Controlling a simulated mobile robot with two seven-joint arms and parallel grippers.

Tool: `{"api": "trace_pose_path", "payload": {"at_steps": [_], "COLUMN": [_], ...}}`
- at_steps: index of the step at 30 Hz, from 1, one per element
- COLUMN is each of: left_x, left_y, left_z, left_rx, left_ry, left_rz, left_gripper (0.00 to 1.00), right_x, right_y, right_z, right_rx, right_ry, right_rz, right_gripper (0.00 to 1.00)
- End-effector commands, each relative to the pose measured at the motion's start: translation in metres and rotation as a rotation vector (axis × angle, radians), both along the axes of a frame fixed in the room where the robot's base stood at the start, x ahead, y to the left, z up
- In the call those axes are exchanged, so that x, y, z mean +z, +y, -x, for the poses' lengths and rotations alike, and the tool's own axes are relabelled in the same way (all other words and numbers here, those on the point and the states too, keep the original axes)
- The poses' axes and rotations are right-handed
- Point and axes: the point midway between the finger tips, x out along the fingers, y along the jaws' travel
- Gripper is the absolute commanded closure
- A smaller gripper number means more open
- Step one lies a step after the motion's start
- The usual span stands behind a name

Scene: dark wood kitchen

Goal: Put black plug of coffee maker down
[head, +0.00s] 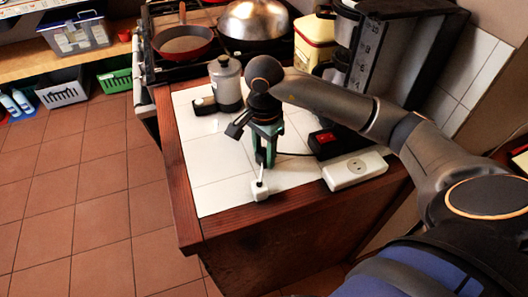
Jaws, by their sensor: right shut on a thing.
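My right gripper (264,162) points down over the white tiled counter (212,166), near its front edge. It is shut on the black plug, which is mostly hidden between the fingers. A thin dark cord (293,154) runs from the fingers to the base of the black coffee maker (322,141), which has a red switch and is partly covered by my arm. A small white block (260,190) sits right below the fingertips at the counter edge; I cannot tell whether the plug touches it. My left gripper is not in view.
A white socket box (355,169) lies right of the gripper. A grey canister (226,83) and a small black item (205,105) stand behind it. A stove with a red pan (183,42) and a domed lid (254,20) is at the back. Tiles left of the gripper are clear.

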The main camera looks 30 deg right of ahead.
Motion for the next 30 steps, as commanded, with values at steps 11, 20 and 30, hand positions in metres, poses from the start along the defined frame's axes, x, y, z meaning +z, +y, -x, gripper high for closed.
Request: {"api": "trace_pose_path", "payload": {"at_steps": [11, 20, 30], "left_x": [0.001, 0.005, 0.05], "left_y": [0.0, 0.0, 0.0], "left_z": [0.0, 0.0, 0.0], "left_rx": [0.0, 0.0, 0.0], "left_ry": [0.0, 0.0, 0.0], "left_rz": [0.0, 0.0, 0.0], "left_gripper": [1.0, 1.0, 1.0], "right_x": [0.001, 0.006, 0.068], "right_y": [0.0, 0.0, 0.0], "right_z": [0.0, 0.0, -0.001], "right_rx": [0.0, 0.0, -0.001], "right_ry": [-0.001, -0.001, -0.003], "right_rz": [0.0, -0.001, 0.001], "right_gripper": [0.29, 0.29, 0.29]}}
